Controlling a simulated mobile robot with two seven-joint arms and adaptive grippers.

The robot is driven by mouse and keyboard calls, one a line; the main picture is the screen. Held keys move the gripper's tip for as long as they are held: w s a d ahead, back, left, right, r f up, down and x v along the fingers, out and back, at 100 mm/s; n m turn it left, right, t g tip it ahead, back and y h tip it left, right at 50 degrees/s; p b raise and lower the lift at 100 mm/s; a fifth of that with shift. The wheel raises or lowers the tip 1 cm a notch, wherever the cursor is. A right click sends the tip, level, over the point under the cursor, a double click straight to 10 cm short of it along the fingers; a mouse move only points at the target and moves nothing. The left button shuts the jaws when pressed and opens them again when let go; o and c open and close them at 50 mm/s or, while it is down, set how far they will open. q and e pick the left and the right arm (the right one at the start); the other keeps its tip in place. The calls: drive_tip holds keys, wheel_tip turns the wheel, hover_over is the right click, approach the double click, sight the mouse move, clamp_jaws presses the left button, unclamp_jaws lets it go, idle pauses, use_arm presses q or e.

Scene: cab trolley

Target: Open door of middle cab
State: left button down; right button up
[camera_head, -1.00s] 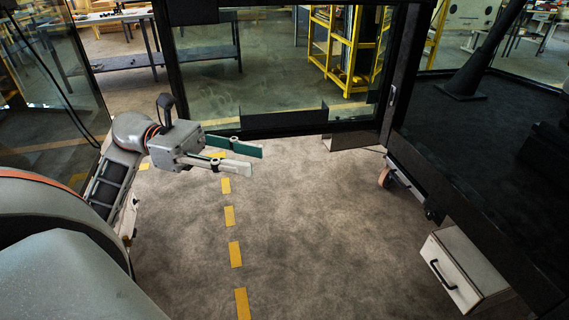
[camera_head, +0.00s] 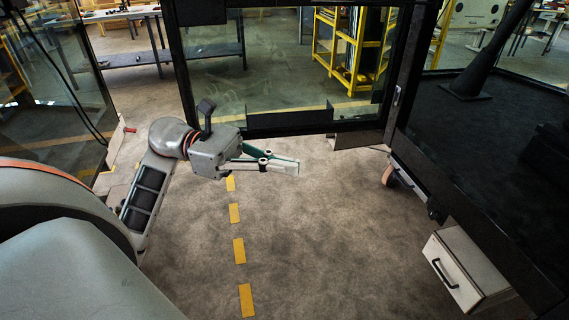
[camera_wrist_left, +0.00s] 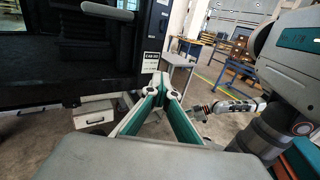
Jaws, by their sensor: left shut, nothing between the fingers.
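A black-framed glass door (camera_head: 290,122) stands swung out at the top middle of the head view, its right edge by the cab's frame. The dark cab (camera_head: 490,125) fills the right side, with its doorway open. It also shows at the left of the left wrist view (camera_wrist_left: 60,75). My left gripper (camera_head: 297,167) is shut and empty, its fingers pointing right, in front of and below the door's lower edge. It appears apart from the door. In the left wrist view its fingertips (camera_wrist_left: 163,78) meet.
A light drawer box (camera_head: 465,270) with a black handle sits below the cab at lower right. A caster (camera_head: 388,176) is under the cab edge. Another glass panel (camera_head: 55,110) stands at left. Open floor (camera_head: 320,240) with yellow dashes lies in the middle.

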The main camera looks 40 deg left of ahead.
use_arm(q)
drive_tip(key=c, duration=2)
unclamp_jaws()
drive_tip(key=shift+c, duration=0.2)
drive_tip(key=v, duration=1.2)
